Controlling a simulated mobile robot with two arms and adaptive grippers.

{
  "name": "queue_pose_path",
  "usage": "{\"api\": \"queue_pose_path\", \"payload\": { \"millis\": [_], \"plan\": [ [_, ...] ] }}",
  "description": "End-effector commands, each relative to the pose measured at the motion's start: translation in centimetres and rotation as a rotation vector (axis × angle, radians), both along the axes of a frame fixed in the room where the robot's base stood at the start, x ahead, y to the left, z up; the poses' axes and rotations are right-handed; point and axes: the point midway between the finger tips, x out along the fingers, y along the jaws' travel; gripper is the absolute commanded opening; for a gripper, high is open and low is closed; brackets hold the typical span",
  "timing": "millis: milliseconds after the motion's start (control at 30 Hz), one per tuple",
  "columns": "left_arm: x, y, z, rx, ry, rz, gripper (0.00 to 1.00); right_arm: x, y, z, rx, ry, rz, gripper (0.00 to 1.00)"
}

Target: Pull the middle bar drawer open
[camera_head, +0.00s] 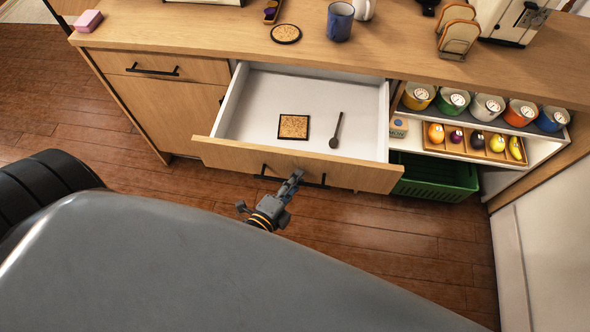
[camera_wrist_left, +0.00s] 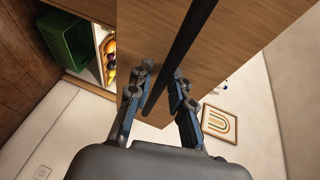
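The middle bar drawer (camera_head: 350,174) in the head view is pulled well out, its white inside showing. A square brown coaster or mat (camera_head: 293,127) and a dark spoon (camera_head: 336,130) lie in it. Its black bar handle (camera_head: 313,181) runs along the front. My left gripper (camera_head: 294,178) is at the handle. In the left wrist view the handle (camera_wrist_left: 181,48) passes between the two fingers of my left gripper (camera_wrist_left: 164,72), with some gap visible, so the fingers look open around it. Whether they touch it is unclear. My right gripper is not in view.
A closed drawer with a bar handle (camera_head: 152,71) is at left. Wooden floor (camera_head: 390,240) is clear before the drawer.

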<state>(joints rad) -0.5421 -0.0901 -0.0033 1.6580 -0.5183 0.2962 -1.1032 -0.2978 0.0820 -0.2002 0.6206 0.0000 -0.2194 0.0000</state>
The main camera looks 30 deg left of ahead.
Motion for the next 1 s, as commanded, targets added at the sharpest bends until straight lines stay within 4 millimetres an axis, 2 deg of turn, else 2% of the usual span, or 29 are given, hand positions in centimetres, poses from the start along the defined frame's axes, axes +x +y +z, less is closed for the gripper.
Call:
{"api": "queue_pose_path", "payload": {
  "millis": [167, 500, 700, 1000],
  "plan": [
    [-1.1, 0.1, 0.1, 0.0, 0.002, 0.0, 0.21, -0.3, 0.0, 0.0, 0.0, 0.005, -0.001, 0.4],
    [-7.8, 0.9, 1.3, 0.0, 0.004, 0.002, 0.21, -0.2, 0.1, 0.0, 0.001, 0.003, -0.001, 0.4],
    [-10.8, 1.3, 1.9, -0.001, 0.002, 0.001, 0.21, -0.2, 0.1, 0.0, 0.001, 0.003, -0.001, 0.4],
    [-11.7, 1.4, 2.2, 0.0, -0.001, 0.0, 0.21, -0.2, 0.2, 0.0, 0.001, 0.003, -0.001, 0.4]
  ]
}}
